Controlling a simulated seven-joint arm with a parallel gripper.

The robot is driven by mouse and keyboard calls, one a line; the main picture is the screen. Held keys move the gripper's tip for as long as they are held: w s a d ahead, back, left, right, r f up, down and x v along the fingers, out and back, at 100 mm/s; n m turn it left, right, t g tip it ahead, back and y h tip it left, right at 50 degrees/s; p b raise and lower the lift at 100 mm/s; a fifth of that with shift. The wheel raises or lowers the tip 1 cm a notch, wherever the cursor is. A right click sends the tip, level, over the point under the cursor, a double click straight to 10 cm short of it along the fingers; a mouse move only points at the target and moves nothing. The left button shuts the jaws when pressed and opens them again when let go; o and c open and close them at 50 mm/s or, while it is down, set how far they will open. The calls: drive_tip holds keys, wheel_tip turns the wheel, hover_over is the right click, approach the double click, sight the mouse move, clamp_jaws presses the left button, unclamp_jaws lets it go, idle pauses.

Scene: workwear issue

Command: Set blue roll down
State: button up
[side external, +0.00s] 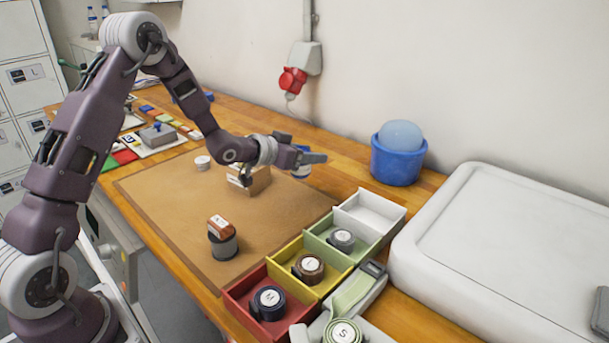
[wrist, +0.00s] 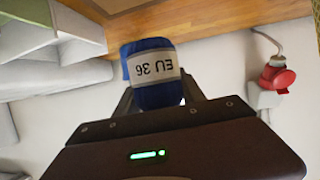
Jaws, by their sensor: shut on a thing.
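The blue roll (wrist: 153,92) has a pale band printed "EU 36", which reads upside down in the wrist view. My gripper (wrist: 155,100) is shut on it. In the side external view the roll (side external: 301,174) shows only partly, behind and below the fingers of my gripper (side external: 308,158). The gripper reaches out to the right, near the back of the wooden table (side external: 345,185). I cannot tell how high the roll is above the table.
A cardboard box (side external: 250,182) stands just left of the gripper. A blue bucket (side external: 398,162) stands to its right. Red (side external: 243,287), yellow, green and white open trays line the mat's (side external: 165,210) right edge; three hold rolls.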

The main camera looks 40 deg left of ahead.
drive_tip(key=w+a+r+n+y, duration=0.2)
drive_tip(key=a+r+n+y, duration=0.15)
drive_tip(key=r, duration=0.65)
drive_tip(key=s+a+n+g+y, duration=0.3)
drive_tip(key=a+n+y, duration=0.15)
drive_tip(key=a, duration=0.25)
drive_tip(key=s+a+n+g+y, duration=0.3)
drive_tip(key=s+a+n+y, duration=0.15)
drive_tip(key=a, duration=0.35)
drive_tip(key=s+a+f+n+g+y, duration=0.15)
drive_tip(key=s+n+g, duration=0.3)
drive_tip(key=s, duration=0.45)
drive_tip(key=s+a+f+n+g+y, duration=0.1)
drive_tip(key=s+a+f+n+g, duration=0.25)
drive_tip(key=s, duration=0.55)
drive_tip(key=shift+n+g, duration=0.25)
drive_tip(key=shift+g, duration=0.55)
drive_tip(key=f, duration=1.3)
drive_tip(key=shift+w+d+f, duration=0.15)
drive_tip(key=shift+d+f, duration=0.05)
drive_tip(key=shift+f, duration=0.05)
